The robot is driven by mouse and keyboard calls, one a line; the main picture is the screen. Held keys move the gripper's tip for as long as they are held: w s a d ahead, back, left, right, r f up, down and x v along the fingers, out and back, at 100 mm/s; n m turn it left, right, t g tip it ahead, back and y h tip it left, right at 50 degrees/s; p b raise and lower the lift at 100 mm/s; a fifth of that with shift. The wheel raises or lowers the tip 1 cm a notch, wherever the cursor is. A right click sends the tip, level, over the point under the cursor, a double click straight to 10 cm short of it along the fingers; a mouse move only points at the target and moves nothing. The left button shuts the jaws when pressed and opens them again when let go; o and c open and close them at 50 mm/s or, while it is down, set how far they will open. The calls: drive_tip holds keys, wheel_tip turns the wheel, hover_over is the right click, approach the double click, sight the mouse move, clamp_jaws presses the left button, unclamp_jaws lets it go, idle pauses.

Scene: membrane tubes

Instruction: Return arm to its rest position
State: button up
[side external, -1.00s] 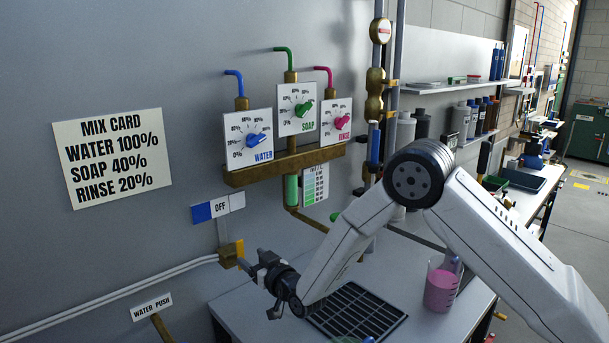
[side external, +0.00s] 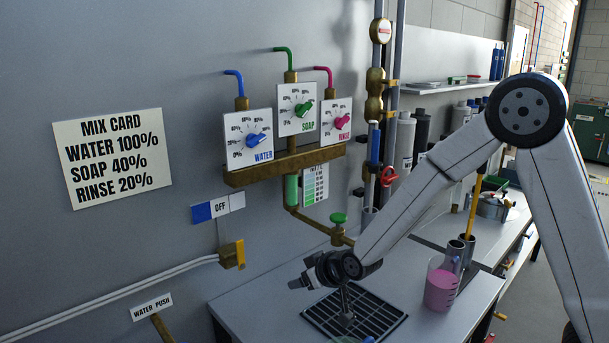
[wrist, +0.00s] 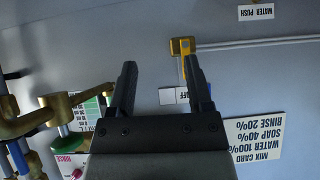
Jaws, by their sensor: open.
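My gripper (side external: 298,282) hangs over the black drain grate (side external: 338,314) on the bench, pointing left toward the wall, apart from everything. In the wrist view, my gripper (wrist: 160,72) shows two black fingers spread with nothing between them. The brass valve with a yellow handle (side external: 240,253) sits on the wall pipe to its left, and it also shows in the wrist view (wrist: 182,46). My arm bends up high to the right, its elbow near the right edge. The OFF plate (side external: 218,208) is above that valve.
Water, soap and rinse dials (side external: 302,109) sit on a brass manifold. A green-knobbed valve (side external: 338,218) is below them. A beaker of pink liquid (side external: 441,288) stands right of the grate. A mix card (side external: 113,158) hangs at left. A shelf with bottles is behind my arm.

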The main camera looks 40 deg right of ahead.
drive_tip(key=s+d+g, duration=0.2)
drive_tip(key=s+g, duration=0.1)
drive_tip(key=s, duration=0.7)
drive_tip(key=s+d+f+g, duration=0.1)
drive_tip(key=s+g, duration=0.3)
drive_tip(key=s, duration=0.6)
drive_tip(key=shift+d+h, duration=0.3)
drive_tip(key=shift+d, duration=0.25)
